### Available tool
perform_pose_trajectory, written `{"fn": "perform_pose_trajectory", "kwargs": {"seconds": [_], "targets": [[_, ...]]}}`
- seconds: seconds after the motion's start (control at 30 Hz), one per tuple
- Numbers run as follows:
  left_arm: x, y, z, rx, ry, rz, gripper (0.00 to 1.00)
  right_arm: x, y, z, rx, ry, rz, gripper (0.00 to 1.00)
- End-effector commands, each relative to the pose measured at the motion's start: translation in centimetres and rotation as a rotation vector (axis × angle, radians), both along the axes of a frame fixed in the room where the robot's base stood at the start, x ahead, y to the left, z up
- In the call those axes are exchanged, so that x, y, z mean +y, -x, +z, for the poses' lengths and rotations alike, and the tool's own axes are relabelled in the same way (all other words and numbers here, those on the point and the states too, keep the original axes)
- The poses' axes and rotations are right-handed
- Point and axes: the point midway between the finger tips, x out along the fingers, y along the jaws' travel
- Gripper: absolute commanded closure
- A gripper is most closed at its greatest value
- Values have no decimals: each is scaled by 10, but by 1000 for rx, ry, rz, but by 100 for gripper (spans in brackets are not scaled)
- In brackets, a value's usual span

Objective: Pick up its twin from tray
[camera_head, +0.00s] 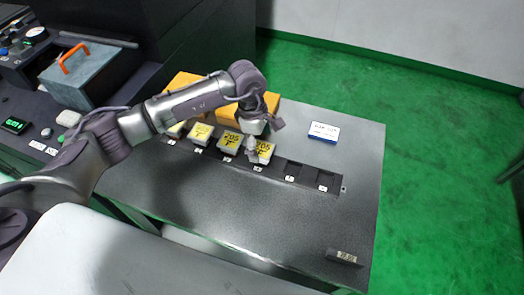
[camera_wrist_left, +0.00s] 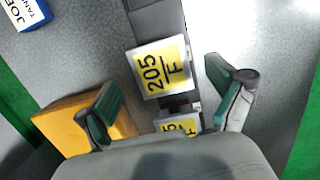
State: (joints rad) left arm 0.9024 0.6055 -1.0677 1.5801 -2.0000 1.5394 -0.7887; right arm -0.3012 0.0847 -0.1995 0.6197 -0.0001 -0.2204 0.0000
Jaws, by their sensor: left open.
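A dark slotted tray (camera_head: 308,178) lies across the grey table. Several yellow-and-white blocks sit in its left slots; its two rightmost slots look empty. The rightmost block (camera_head: 263,151) is marked 205 F, and so is the block (camera_head: 230,142) to its left. My left gripper (camera_head: 265,134) is over the rightmost block, pointing down. In the left wrist view my gripper (camera_wrist_left: 163,85) is open, with a 205 F block (camera_wrist_left: 160,68) between and slightly beyond the fingertips, not gripped. A second block (camera_wrist_left: 178,125) is partly hidden by the gripper body. My right gripper does not show.
Orange boxes (camera_head: 262,104) stand behind the tray, partly hidden by my arm. A white-and-blue label box (camera_head: 323,132) is at the back right. A small dark plate (camera_head: 344,257) lies at the front right. The table (camera_head: 235,205) is clear in front of the tray.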

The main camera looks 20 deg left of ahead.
Motion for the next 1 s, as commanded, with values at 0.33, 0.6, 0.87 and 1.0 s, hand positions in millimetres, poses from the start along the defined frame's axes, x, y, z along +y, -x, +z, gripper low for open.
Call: {"fn": "perform_pose_trajectory", "kwargs": {"seconds": [0.33,0.6,0.87,1.0], "targets": [[-5,2,-31,0,0,0,6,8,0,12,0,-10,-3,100],[-5,2,-31,0,0,1,26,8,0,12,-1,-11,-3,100],[-5,2,-31,0,0,1,70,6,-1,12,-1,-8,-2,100],[-5,1,-30,-2,1,1,86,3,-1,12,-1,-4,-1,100]]}}
